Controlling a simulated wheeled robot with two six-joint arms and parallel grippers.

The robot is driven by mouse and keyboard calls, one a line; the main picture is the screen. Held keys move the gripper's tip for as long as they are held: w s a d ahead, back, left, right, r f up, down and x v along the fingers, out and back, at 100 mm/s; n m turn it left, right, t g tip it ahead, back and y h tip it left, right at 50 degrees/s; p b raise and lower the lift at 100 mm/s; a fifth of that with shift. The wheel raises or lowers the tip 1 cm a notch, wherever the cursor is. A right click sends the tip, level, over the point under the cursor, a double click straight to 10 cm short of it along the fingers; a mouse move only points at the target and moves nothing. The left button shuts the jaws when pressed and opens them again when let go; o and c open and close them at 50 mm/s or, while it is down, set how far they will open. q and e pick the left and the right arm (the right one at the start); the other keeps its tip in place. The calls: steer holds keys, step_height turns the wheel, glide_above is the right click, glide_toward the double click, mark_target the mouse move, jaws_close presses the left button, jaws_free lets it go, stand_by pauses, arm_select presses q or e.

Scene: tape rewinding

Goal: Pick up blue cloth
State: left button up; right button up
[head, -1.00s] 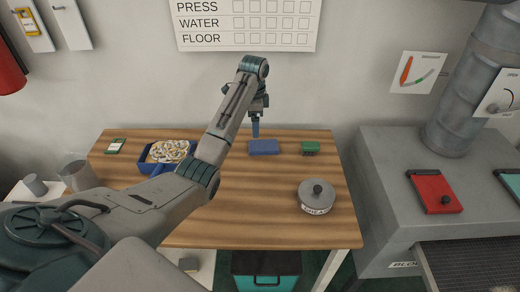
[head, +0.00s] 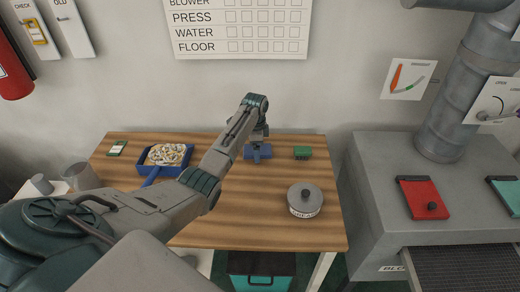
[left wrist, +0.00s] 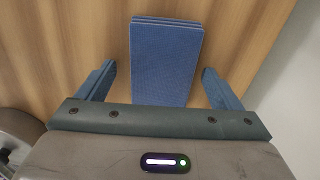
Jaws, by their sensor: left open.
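The blue cloth (head: 250,152) lies folded and flat near the back of the wooden table. In the left wrist view the cloth (left wrist: 166,60) shows as a stacked blue rectangle with layered edges at its far end. My left gripper (head: 258,156) is above the cloth in the head view and covers part of it. In the left wrist view the left gripper (left wrist: 160,88) is open, with one blue finger on each side of the cloth and a gap to each side. I cannot tell whether the fingertips touch the table. My right gripper is not in view.
A round grey lidded tin (head: 305,200) is at the front right. A wall stands behind the table (head: 265,230).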

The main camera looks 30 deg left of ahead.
arm_select(q)
steer(key=shift+a, duration=0.1)
steer(key=shift+w+d, duration=0.1)
steer(key=shift+d, duration=0.15)
steer(key=c, duration=1.1)
steer(key=shift+o, duration=0.2)
steer(key=shift+a, duration=0.1)
step_height(320, 180, up, 10)
steer(key=b, duration=0.2)
steer(key=shift+b, duration=0.4)
